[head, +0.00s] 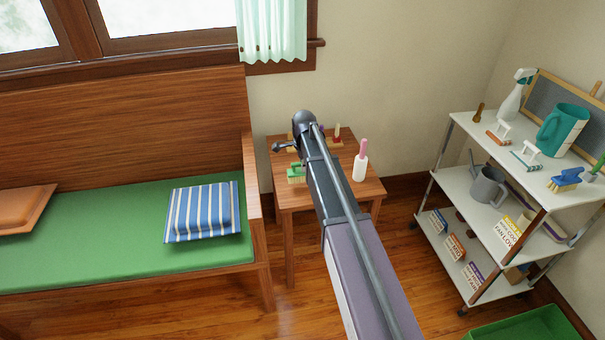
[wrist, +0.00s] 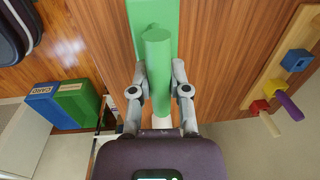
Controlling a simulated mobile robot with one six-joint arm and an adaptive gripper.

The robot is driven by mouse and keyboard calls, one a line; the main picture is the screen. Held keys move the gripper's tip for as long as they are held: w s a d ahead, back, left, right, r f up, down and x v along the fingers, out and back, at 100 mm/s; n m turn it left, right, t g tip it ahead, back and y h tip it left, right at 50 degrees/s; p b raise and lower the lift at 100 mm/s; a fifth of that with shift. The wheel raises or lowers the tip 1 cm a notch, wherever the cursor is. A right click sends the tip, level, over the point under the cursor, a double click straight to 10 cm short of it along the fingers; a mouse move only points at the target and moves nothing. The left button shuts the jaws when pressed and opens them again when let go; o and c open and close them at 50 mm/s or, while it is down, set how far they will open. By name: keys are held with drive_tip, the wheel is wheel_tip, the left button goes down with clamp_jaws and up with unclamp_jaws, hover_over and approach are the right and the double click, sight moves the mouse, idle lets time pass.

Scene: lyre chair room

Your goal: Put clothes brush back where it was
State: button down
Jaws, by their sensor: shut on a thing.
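The clothes brush, green with a pale bristle block, shows in the head view (head: 296,172) at the left part of the small wooden side table (head: 291,200), just left of my arm. In the wrist view my gripper (wrist: 160,70) is shut on the green brush (wrist: 158,50), one finger on each side of its round green handle. In the head view my arm hides my fingers and part of the tabletop. I cannot tell whether the brush touches the table.
A white bottle with a pink top (head: 360,162) stands on the table right of my arm. A wooden rack with coloured pegs (wrist: 270,85) is at the wrist view's right. A bench with a striped cushion (head: 202,211) is left; a white shelf cart (head: 470,190) is right.

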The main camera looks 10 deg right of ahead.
drive_tip(key=shift+f+b, duration=1.35)
drive_tip(key=shift+f, duration=0.25)
drive_tip(key=shift+f, duration=0.15)
drive_tip(key=c, duration=0.6)
unclamp_jaws()
wheel_tip(320, 180, up, 12)
drive_tip(key=s+p, duration=0.1)
drive_tip(key=p, duration=1.1)
drive_tip(key=shift+r, duration=0.2)
